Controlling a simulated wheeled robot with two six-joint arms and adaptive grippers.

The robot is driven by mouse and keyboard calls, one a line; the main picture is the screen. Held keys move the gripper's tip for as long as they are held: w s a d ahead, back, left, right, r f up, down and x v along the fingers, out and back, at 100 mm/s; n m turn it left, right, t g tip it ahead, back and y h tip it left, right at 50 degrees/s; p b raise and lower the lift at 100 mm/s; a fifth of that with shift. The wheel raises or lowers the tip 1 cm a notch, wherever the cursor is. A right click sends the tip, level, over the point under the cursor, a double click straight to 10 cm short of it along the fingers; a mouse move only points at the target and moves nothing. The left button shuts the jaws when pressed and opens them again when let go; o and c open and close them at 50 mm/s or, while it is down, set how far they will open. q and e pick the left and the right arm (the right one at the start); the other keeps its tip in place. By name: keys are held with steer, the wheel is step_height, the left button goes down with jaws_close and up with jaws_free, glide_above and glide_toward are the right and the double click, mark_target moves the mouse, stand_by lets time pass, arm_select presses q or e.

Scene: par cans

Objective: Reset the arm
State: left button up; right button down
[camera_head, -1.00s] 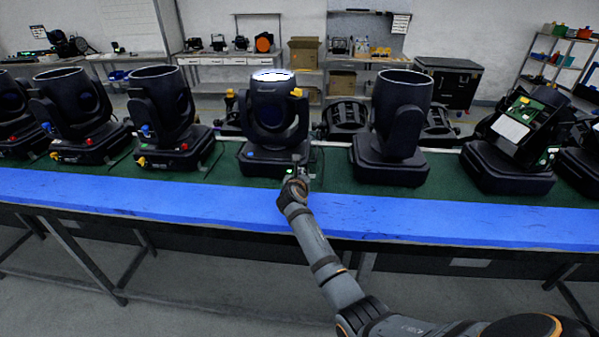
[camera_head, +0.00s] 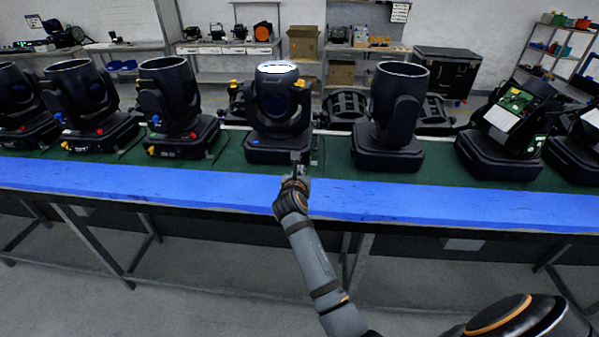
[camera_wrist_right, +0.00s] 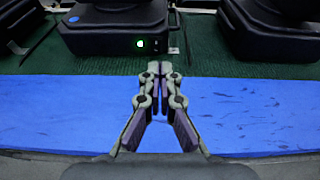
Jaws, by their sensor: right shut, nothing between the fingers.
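My right gripper (camera_head: 297,160) is in front of the middle par can (camera_head: 278,110), whose lens is lit white at the top. In the right wrist view the gripper's fingers (camera_wrist_right: 160,70) are together and empty, over the edge where the blue strip meets the green mat. The base of the par can (camera_wrist_right: 115,25) is ahead and a little left there, with a lit green light (camera_wrist_right: 140,43) and a blue dot. A gap shows between the fingertips and that base. My right arm comes in from the lower right. My left gripper is not in view.
More par cans stand in a row on the green belt (camera_head: 335,160), several to the left and some to the right, one with an open circuit board (camera_head: 516,100). The blue front strip (camera_head: 420,205) is bare. Shelves and a black case (camera_head: 444,72) stand behind.

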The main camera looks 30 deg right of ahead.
steer(key=shift+w+d+f, duration=0.2)
steer(key=s+d+f+m+g+y, duration=0.1)
steer(key=s+f+m+g, duration=0.2)
steer(key=s+f+m, duration=0.5)
steer(key=s+a+f+m+g+y, duration=0.2)
steer(key=s+m, duration=0.5)
steer(key=s, duration=0.2)
steer(key=s+a+f+m+g+y, duration=0.2)
steer(key=s+m, duration=0.5)
steer(key=s, duration=0.1)
steer(key=s+a+f+m+g+y, duration=0.25)
steer(key=s+m, duration=0.35)
steer(key=s, duration=0.3)
step_height(320, 180, down, 23)
steer(key=d+m, duration=0.1)
steer(key=d, duration=0.1)
steer(key=s+d+f+g, duration=0.1)
steer(key=s+f, duration=1.8)
steer(key=s, duration=0.1)
steer(key=shift+s+d+f+g, duration=0.15)
steer(key=shift+s+d+g, duration=0.2)
